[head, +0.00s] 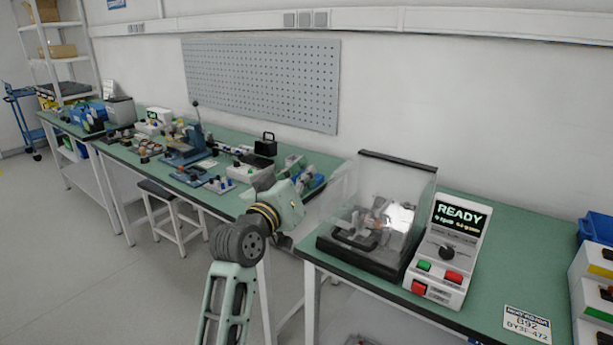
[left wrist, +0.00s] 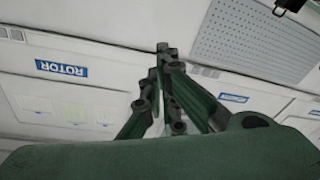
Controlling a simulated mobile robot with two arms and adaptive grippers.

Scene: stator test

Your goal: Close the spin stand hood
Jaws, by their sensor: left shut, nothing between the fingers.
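The spin stand (head: 370,262) sits on the green bench at the right in the head view, with a dark base and a fixture inside. Its clear hood (head: 412,195) stands up above the base with a dark bar along its top edge, and it looks raised. My left gripper (left wrist: 163,48) is shut and empty in the left wrist view, with the wall behind its fingertips. In the head view my left arm ends to the left of the stand, apart from the hood; its fingertips are hard to make out there. My right gripper is not in view.
A control box (head: 447,250) with a READY screen and coloured buttons stands right of the spin stand. A label plate (head: 527,324) lies further right, near stacked bins (head: 594,262). A second bench (head: 125,152) at the left holds tools and parts. A pegboard (head: 262,82) hangs behind.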

